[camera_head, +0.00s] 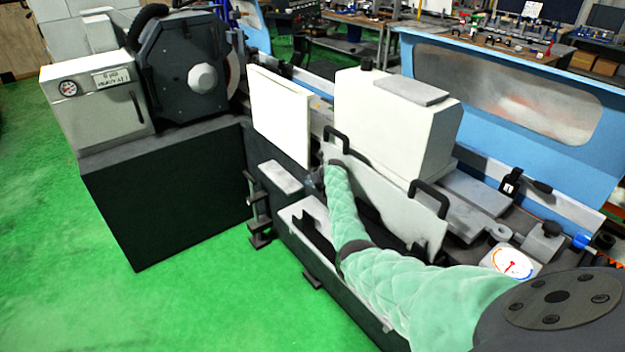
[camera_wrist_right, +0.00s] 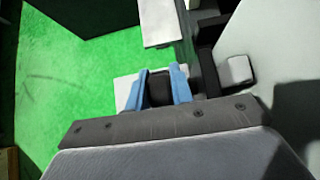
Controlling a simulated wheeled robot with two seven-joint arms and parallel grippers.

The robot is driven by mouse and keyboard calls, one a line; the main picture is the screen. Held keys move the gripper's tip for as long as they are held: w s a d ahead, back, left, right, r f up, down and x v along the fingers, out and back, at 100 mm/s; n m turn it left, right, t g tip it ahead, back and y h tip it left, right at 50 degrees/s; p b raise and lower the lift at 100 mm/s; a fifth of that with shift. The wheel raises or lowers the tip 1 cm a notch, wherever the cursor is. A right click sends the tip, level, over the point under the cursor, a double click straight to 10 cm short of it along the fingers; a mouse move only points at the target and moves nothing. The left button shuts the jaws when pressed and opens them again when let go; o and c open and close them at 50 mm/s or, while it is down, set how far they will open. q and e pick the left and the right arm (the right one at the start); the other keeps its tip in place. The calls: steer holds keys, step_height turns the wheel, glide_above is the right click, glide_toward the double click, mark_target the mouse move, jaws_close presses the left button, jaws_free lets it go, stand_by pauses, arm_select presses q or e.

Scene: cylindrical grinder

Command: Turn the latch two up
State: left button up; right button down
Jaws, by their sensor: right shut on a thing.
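My right arm reaches in from the lower right in the head view, and its gripper (camera_head: 315,180) is at the front side of the grinder, small and partly hidden by the wrist. In the right wrist view the gripper (camera_wrist_right: 161,84) has its two blue fingers on either side of a black piece (camera_wrist_right: 159,91), shut on it. This black piece appears to be latch two; its turn angle cannot be told, since the fingers and gripper body cover much of it. My left gripper is not in view.
A grey plate with two black handles (camera_head: 428,192) stands beside my forearm. A white panel (camera_head: 281,117) and a large white housing (camera_head: 392,122) rise behind the gripper. A dial gauge (camera_head: 510,263) is at the right. Green floor (camera_head: 190,290) is clear at the front left.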

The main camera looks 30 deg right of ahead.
stand_by(0.5)
steer(key=c, duration=1.5)
jaws_free()
steer(key=b+v, duration=0.2)
steer(key=v, duration=0.5)
steer(key=shift+s+r, duration=0.2)
steer(key=shift+r, duration=0.05)
